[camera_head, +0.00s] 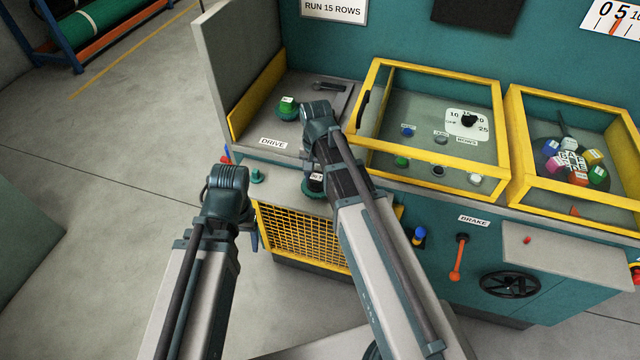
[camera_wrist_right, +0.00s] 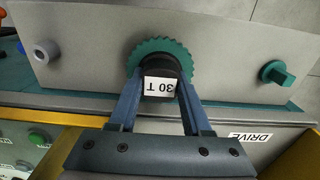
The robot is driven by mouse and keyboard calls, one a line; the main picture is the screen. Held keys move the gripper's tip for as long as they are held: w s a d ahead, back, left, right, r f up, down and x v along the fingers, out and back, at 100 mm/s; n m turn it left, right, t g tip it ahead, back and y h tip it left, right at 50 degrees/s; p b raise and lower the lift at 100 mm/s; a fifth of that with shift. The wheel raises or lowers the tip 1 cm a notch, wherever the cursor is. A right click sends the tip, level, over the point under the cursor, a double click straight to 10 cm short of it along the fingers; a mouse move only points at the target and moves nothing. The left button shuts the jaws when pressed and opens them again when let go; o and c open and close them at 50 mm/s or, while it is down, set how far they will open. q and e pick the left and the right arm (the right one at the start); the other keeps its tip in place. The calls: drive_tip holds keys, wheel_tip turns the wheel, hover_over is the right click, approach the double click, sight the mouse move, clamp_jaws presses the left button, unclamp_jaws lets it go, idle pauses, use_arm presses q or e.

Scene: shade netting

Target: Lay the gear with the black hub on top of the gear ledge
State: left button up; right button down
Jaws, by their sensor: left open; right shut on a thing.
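The gear with the black hub (camera_wrist_right: 158,68) has a green toothed rim and a white "30 T" label. My right gripper (camera_wrist_right: 160,105) is shut on its hub, with a finger on each side. In the head view the same gear (camera_head: 313,190) shows partly behind my right arm, over the grey ledge (camera_head: 283,179) along the machine's front. The ledge (camera_wrist_right: 235,45) also shows in the wrist view; whether the gear touches it I cannot tell. My left gripper (camera_head: 252,240) is open and empty, low in front of the machine, mostly hidden by its wrist.
A second green gear (camera_head: 287,110) with a labelled green hub stands in the DRIVE bay. A green knob (camera_head: 257,177) is on the ledge left of the held gear. Yellow-framed covers (camera_head: 435,75) stand to the right. A yellow mesh guard (camera_head: 300,238) is below.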

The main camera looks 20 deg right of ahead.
sight(316, 178)
use_arm(q)
drive_tip(key=shift+d+f+b, duration=0.2)
drive_tip(key=shift+f+b, duration=0.35)
drive_tip(key=shift+f, duration=0.6)
use_arm(e)
drive_tip(key=shift+s+a+f, duration=0.1)
drive_tip(key=shift+s+f, duration=0.05)
drive_tip(key=shift+f, duration=1)
use_arm(q)
drive_tip(key=shift+s, duration=0.1)
use_arm(e)
drive_tip(key=shift+a, duration=0.1)
drive_tip(key=shift+f, duration=0.15)
use_arm(q)
drive_tip(key=shift+f, duration=0.15)
use_arm(e)
drive_tip(key=shift+c, duration=1.7)
unclamp_jaws()
wheel_tip(316, 178, up, 12)
drive_tip(key=p, duration=1.2)
drive_tip(key=shift+r, duration=0.25)
use_arm(q)
wheel_tip(316, 178, up, 12)
use_arm(e)
drive_tip(key=s+a+n+h, duration=0.1)
drive_tip(key=s+a+n, duration=0.9)
drive_tip(key=s, duration=0.4)
drive_tip(key=shift+s+a+n, duration=0.15)
drive_tip(key=shift+a+n, duration=0.1)
drive_tip(key=shift+n, duration=0.05)
